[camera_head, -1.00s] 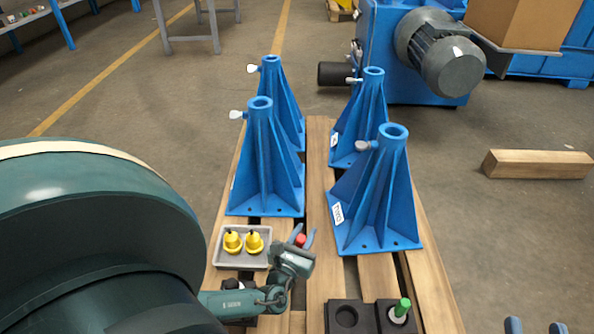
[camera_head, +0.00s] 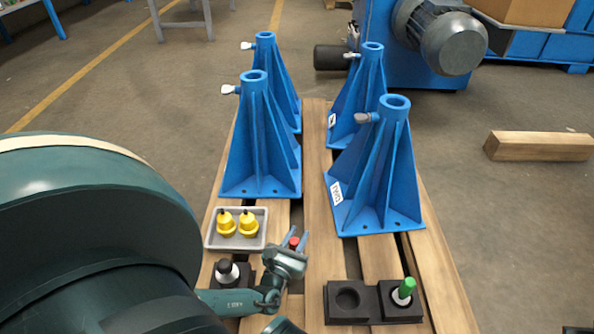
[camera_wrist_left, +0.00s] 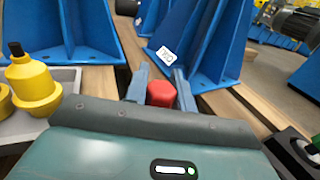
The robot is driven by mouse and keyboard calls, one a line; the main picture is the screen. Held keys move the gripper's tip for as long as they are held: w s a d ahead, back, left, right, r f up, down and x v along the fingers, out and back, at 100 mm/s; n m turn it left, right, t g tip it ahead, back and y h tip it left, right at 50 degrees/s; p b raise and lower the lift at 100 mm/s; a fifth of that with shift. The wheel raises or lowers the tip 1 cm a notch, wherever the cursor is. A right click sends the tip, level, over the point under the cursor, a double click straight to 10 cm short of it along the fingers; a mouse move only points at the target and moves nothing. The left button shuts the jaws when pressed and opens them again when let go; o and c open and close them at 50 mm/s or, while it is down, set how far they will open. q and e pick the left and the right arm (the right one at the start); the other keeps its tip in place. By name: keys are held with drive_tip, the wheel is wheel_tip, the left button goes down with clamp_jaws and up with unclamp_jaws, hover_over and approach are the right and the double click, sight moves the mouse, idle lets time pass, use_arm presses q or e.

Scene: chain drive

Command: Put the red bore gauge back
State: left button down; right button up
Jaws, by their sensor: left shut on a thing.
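The red bore gauge (camera_head: 294,242) shows as a red end between the fingers of my left gripper (camera_head: 295,239). In the left wrist view the red end (camera_wrist_left: 161,93) sits between both fingers (camera_wrist_left: 160,88), and the gripper is shut on it. The gauge's lower part is hidden. The gripper is over the pallet, right of the grey tray. A black holder with an empty round socket (camera_head: 347,298) is to the gripper's right and nearer the front. Beside that socket, a green-topped gauge (camera_head: 404,290) stands in a black holder. My right gripper is not in view.
Several blue stands (camera_head: 262,140) rise from the wooden pallet (camera_head: 440,290) beyond the gripper. A grey tray (camera_head: 208,242) holds two yellow pieces (camera_head: 237,224). A black-and-white piece (camera_head: 226,270) stands left of my gripper. A wooden beam (camera_head: 540,146) lies on the floor at right.

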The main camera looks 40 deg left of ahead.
use_arm(q)
drive_tip(key=shift+w+r, duration=0.1)
drive_tip(key=shift+r, duration=0.05)
drive_tip(key=c, duration=1.6)
unclamp_jaws()
drive_tip(key=shift+f, duration=0.25)
drive_tip(key=o, duration=0.4)
drive_tip(key=shift+o, duration=0.2)
drive_tip(key=shift+r, duration=0.15)
drive_tip(key=shift+s, duration=0.2)
